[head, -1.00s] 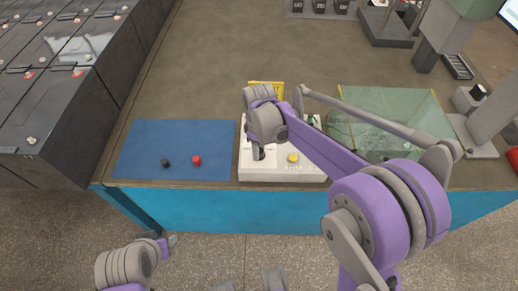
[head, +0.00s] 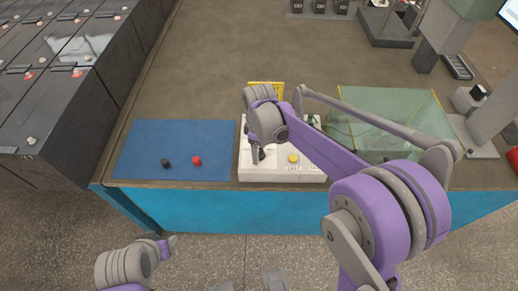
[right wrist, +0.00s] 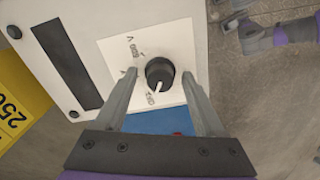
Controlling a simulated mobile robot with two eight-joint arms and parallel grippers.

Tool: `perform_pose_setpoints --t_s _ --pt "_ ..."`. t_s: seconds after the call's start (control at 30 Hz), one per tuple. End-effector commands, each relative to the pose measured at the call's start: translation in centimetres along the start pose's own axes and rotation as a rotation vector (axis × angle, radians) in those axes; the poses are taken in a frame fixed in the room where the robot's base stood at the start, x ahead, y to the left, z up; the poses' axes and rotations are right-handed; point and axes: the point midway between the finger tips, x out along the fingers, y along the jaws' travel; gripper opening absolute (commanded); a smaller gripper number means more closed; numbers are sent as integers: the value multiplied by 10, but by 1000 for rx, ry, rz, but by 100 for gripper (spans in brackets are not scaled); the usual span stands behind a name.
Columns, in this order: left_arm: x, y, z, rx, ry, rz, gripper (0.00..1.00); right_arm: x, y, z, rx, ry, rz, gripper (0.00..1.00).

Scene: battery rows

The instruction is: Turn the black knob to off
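The black knob (right wrist: 160,73) sits on a white plate on the white control box (head: 284,175). Its white pointer line is aimed at a small printed label towards the bottom of the right wrist view; I cannot read that label surely. My right gripper (right wrist: 160,74) is open, with one finger on each side of the knob and a small gap showing beside it. In the head view the right gripper (head: 260,150) hangs over the box's left part and partly hides the knob. My left gripper (head: 169,243) is low at the left, off the bench; its opening is unclear.
A yellow button (head: 293,158) is right of the knob. A blue mat (head: 215,140) with a black cap (head: 166,163) and a red cap (head: 197,160) lies left of the box. A yellow sign (head: 265,88) stands behind it, and a greenish transparent case (head: 400,100) to the right.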

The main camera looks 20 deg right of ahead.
Motion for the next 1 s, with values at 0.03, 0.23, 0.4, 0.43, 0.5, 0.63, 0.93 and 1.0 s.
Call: perform_pose_setpoints --t_s 0.03,0.23,0.4,0.43,0.5,0.63,0.93,1.0 --pt "0 0 0 0 0 0 50 0 0 0 0 0 0 72" --pt "0 0 0 0 0 0 50 0 0 0 1 0 -1 72" --pt "-1 0 -1 0 1 0 50 -13 0 0 1 0 0 72" --pt "-2 0 -1 0 1 0 50 -17 0 0 1 0 0 72" --pt "-3 0 -2 0 1 0 50 -30 0 0 1 0 0 72" --pt "-6 0 -4 0 2 0 50 -58 0 0 1 0 0 72" --pt "-9 0 -6 0 4 0 50 -102 0 0 1 0 0 72" --pt "-10 0 -6 0 4 0 50 -106 0 0 1 0 0 72"
